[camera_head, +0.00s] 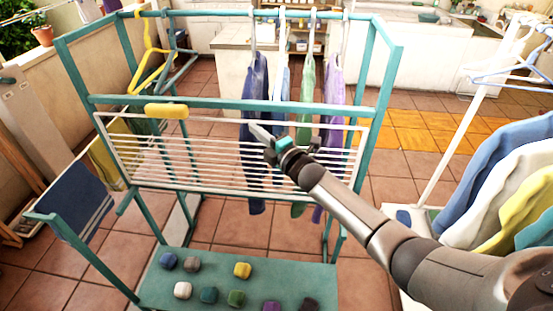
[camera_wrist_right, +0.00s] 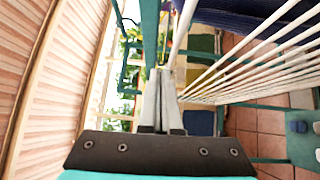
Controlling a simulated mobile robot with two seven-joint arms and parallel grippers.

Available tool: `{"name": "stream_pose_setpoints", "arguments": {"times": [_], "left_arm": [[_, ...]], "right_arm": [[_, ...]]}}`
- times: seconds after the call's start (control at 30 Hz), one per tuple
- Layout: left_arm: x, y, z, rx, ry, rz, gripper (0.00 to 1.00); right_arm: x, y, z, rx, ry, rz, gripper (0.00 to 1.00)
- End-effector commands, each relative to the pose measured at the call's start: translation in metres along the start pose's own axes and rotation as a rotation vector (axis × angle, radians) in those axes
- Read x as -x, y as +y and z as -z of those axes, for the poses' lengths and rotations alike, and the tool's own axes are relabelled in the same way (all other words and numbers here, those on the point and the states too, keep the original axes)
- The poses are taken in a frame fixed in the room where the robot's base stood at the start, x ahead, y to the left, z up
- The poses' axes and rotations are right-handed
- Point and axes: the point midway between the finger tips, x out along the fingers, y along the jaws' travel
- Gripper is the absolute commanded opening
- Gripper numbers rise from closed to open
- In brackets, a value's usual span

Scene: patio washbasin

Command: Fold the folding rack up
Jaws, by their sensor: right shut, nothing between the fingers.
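The folding rack (camera_head: 210,148) is a white slatted panel with thin bars, set in a teal frame (camera_head: 385,75). In the head view it spans the frame's front below a teal crossbar, which carries a yellow grip (camera_head: 166,111). My right gripper (camera_head: 258,131) is shut and empty, pointing left across the rack's upper right half. It hides some bars. In the right wrist view the closed fingers (camera_wrist_right: 161,95) lie beside the rack's white bars (camera_wrist_right: 265,65), which run off to the right. Whether the fingers touch the rack is unclear. My left gripper is not in view.
Several garments (camera_head: 255,88) and a yellow hanger (camera_head: 150,60) hang behind the rack. A blue towel (camera_head: 75,205) hangs at the left. A white clothes stand (camera_head: 470,110) is at the right.

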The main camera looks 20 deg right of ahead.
Motion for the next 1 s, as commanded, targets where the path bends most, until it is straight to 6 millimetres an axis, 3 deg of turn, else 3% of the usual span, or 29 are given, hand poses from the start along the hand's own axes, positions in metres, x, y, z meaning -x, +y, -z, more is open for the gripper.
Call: {"name": "stream_pose_setpoints", "arguments": {"times": [0.23,0.47,0.6,1.0], "left_arm": [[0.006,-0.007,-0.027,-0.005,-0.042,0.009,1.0],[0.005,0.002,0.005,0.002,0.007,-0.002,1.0],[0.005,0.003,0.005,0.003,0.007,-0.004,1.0],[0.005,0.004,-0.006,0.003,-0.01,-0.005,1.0]], "right_arm": [[0.037,0.004,0.001,0.0,0.003,0.003,0.0],[0.071,0.009,0.002,0.0,0.004,0.004,0.0],[0.086,0.011,0.001,0.0,0.004,0.003,0.0],[0.1,0.011,0.001,-0.006,0.002,0.006,0.0]]}}
